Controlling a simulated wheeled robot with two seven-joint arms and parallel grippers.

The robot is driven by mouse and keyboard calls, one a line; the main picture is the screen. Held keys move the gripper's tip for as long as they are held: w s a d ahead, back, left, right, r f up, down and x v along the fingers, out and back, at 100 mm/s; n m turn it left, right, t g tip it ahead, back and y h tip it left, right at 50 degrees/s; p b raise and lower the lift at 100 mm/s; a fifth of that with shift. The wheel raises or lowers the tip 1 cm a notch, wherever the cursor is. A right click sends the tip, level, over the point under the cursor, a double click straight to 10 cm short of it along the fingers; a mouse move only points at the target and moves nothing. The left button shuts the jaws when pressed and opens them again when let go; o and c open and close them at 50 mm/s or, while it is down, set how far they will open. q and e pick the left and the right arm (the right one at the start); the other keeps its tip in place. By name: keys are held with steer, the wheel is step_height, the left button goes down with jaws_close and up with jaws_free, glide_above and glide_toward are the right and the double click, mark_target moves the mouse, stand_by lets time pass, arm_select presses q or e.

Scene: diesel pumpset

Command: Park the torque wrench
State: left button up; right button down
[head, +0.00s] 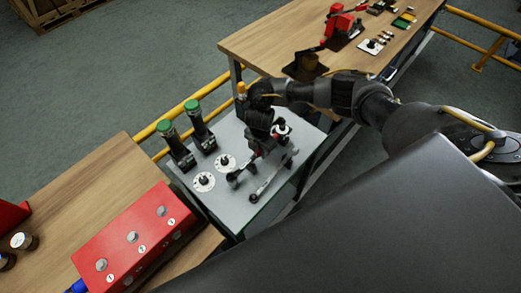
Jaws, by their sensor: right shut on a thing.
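My right gripper (256,156) is over the grey cabinet top (217,212), pointing down. It is shut on a dark bar-like tool (238,177) with red marks near the fingers, which looks like the torque wrench. The tool slants from lower left to upper right; the gripper hides its middle, and I cannot tell whether it touches the top. A slim silver bar (274,176) with dark ends runs beside it on the right, close to the cabinet's right edge. My left gripper is not in view.
Two green-capped dark cylinders (178,146) stand at the cabinet's back left. Two white round dials (204,182) sit before them. A red box with knobs (137,235) is on the left wooden bench. A wooden bench (270,42) with red tools stands behind, beside yellow rails.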

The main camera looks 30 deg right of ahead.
steer(key=shift+f+b, duration=0.75)
steer(key=shift+f, duration=0.25)
stand_by(0.5)
steer(key=c, duration=1.1)
jaws_free()
step_height(320, 180, up, 11)
steer(key=shift+f+p, duration=0.1)
steer(key=shift+p, duration=0.2)
